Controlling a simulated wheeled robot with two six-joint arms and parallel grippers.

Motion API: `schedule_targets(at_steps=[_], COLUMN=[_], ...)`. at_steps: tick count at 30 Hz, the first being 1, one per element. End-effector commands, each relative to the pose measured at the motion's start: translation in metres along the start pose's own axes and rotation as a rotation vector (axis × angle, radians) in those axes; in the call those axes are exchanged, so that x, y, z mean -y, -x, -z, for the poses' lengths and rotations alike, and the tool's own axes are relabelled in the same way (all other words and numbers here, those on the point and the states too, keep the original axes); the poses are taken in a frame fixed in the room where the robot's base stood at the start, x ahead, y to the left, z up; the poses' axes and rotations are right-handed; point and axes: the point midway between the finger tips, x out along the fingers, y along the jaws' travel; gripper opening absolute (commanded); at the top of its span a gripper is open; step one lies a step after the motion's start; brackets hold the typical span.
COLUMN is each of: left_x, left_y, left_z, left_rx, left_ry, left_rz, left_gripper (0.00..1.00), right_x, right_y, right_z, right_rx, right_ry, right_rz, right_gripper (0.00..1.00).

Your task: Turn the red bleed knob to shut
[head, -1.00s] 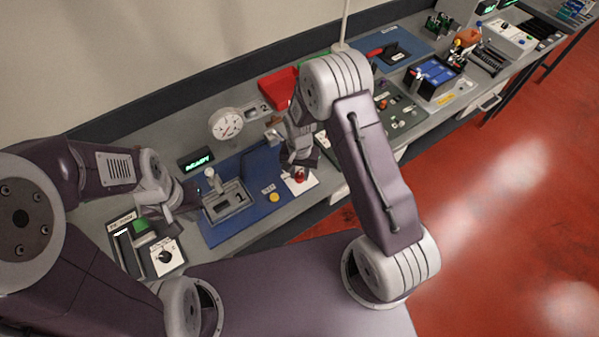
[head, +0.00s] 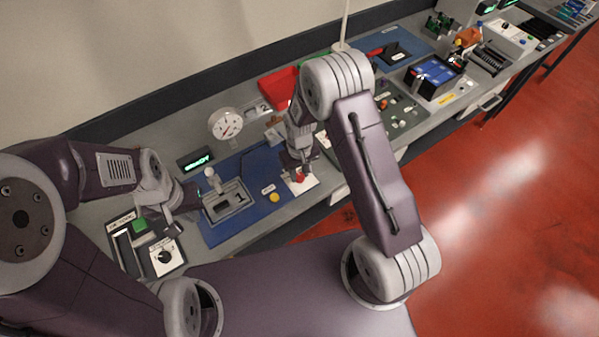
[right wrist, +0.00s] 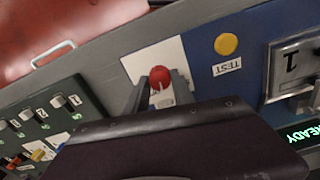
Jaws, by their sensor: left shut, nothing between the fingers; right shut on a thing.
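The red bleed knob (head: 299,176) sits on a white plate (head: 311,184) at the right part of the blue panel. In the right wrist view the red knob (right wrist: 159,77) is between my right gripper's two fingers (right wrist: 158,88), on its white plate (right wrist: 144,60). My right gripper (head: 301,169) points down and is shut on the knob. A small pale line marks the knob's face. My left gripper (head: 184,212) is shut and empty, low over the bench left of the lever housing; its fingertips are hard to make out.
A yellow TEST button (head: 274,198) and a lever housing (head: 228,200) are on the blue panel. A display reading READY (head: 196,161) and a round gauge (head: 226,124) stand behind.

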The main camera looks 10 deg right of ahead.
Motion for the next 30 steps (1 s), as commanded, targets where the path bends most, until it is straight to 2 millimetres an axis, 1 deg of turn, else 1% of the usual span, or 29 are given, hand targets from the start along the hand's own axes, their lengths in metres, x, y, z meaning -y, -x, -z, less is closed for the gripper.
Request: schedule_targets(at_steps=[9,18,24,30], left_x=[0.0000,0.0000,0.0000,0.0000], left_y=[-0.0010,-0.0019,-0.0022,-0.0024], left_z=[-0.0001,-0.0002,-0.0002,-0.0002], left_rx=[0.000,0.000,0.000,0.000], left_ry=[0.000,0.000,0.000,0.000], left_rz=[0.000,0.000,0.000,0.000], left_gripper=[0.00,0.00,0.00,0.00], right_x=[-0.0003,-0.0005,-0.0006,-0.0007], right_y=[0.0010,0.0012,0.0013,0.0015], right_z=[-0.0001,0.0000,0.0001,0.0003], right_rx=[0.001,0.001,0.000,0.000], right_ry=[0.296,0.551,0.677,0.756], right_rz=[0.000,0.000,-0.001,-0.001], right_gripper=[0.00,0.00,0.00,0.00])
